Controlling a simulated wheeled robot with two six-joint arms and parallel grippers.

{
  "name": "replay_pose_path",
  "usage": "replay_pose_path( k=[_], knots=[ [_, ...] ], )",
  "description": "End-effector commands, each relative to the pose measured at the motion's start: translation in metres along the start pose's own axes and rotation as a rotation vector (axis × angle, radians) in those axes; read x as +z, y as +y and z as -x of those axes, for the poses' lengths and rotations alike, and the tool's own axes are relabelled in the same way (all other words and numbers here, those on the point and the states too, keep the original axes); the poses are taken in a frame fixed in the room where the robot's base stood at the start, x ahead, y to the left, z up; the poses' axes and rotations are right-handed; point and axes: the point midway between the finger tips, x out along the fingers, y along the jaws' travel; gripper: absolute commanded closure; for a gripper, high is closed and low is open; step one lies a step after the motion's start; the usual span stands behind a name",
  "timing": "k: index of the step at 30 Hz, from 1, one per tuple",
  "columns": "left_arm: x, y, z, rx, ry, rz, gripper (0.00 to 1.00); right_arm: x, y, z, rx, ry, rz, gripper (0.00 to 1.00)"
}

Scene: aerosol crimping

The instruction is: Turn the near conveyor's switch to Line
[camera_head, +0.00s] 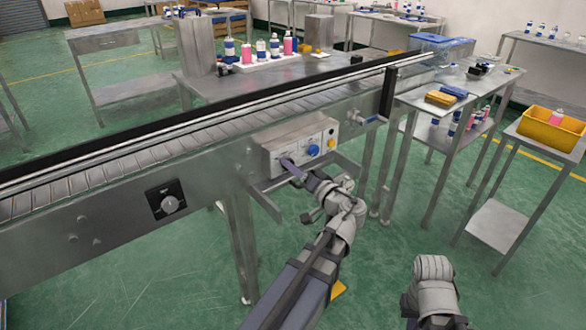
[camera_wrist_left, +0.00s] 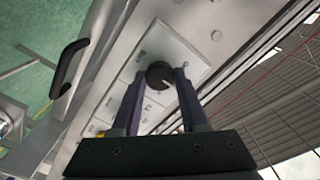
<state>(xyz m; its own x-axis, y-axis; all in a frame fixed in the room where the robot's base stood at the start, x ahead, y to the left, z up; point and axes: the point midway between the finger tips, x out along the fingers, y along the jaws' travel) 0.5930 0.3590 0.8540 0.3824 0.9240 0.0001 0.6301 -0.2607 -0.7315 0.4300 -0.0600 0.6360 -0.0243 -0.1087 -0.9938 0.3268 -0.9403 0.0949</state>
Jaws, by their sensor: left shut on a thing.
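The near conveyor (camera_head: 110,225) runs across the left and middle of the head view. A grey control box (camera_head: 268,158) is fixed to its side. In the left wrist view, a round black switch knob (camera_wrist_left: 159,72) with a light pointer mark sits on the box's labelled panel (camera_wrist_left: 172,42). My left gripper (camera_head: 287,163) reaches the left part of the box. Its two dark fingers (camera_wrist_left: 160,80) are shut on the knob, one on each side. The fingers hide the knob in the head view. The label words are too small to read. Part of my right arm shows; its gripper does not.
A blue knob (camera_head: 313,150) and a yellow button (camera_head: 332,143) sit on the box right of my gripper. A black dial plate (camera_head: 161,206) is further left on the conveyor. A black handle (camera_wrist_left: 68,68) projects beside the panel. A yellow bin (camera_head: 552,131) stands on the right.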

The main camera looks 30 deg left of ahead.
Motion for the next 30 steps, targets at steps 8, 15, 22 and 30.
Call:
replay_pose_path(
  k=[8,15,22,30],
  knots=[
    [0.0001,0.0003,0.0002,0.001,0.000,-0.067,1.00,0.0000,0.0000,-0.0001,0.000,0.000,0.000,1.00],
    [0.0001,0.0003,0.0003,0.001,0.000,-0.077,1.00,0.0000,0.0000,-0.0001,0.000,0.000,0.000,1.00],
    [0.0001,0.0004,0.0003,0.001,0.000,-0.076,1.00,0.0000,0.0000,-0.0001,0.000,0.000,0.000,1.00],
    [0.0000,0.0002,0.0001,0.001,0.000,-0.076,0.26,0.0000,0.0000,-0.0001,0.000,0.000,0.000,1.00]
  ],
)
